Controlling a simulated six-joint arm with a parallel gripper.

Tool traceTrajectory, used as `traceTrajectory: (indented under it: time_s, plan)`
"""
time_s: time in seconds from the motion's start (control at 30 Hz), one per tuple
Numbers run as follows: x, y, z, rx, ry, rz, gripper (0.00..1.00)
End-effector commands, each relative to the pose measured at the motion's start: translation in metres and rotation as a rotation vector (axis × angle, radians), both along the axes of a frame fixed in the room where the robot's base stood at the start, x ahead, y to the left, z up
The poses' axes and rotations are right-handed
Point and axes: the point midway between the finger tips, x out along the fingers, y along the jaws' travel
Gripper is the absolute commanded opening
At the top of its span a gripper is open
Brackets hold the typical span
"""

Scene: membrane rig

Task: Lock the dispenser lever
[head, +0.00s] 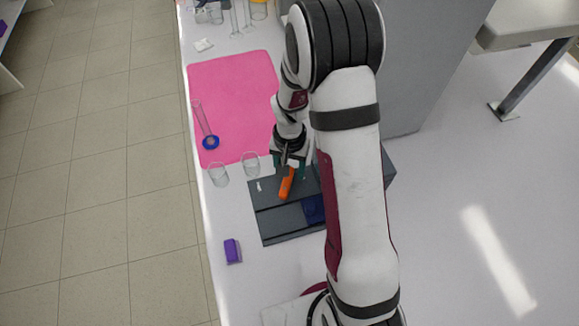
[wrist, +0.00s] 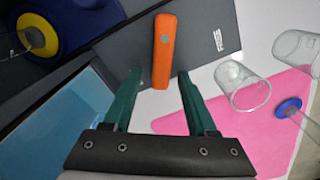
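The orange lever (head: 286,185) lies over the dark grey rig base (head: 278,222). In the wrist view the lever (wrist: 163,45) points away from me, with a grey round pivot on it. My gripper (head: 289,168) is just above the lever's far end. In the wrist view its two green fingers (wrist: 159,75) are apart, with the lever's near end between their tips in the picture. I cannot tell whether they touch it. A dark blue part (head: 313,208) of the rig sits right of the lever; my arm hides some of the rig.
Two clear beakers (head: 219,175) (head: 250,164) stand beside the rig. A clear cylinder with a blue base (head: 210,142) stands on the pink mat (head: 235,90). A purple block (head: 232,251) lies near the table's left edge. More glassware is at the back.

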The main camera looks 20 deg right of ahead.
Motion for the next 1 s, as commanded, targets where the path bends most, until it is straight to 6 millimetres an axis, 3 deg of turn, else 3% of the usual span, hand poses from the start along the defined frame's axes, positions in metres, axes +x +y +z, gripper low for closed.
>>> traceTrajectory:
  time_s: [0.23,0.33,0.7,0.83,1.0]
  plan:
    - [0.001,0.0,0.002,0.0,-0.002,0.001,0.57]
    - [0.002,0.0,0.014,0.0,-0.004,0.0,0.57]
    - [0.002,0.0,0.12,-0.001,-0.007,0.0,0.57]
    - [0.001,0.0,0.145,0.0,-0.004,0.001,0.57]
    - [0.001,0.0,0.158,0.0,-0.001,0.0,0.57]
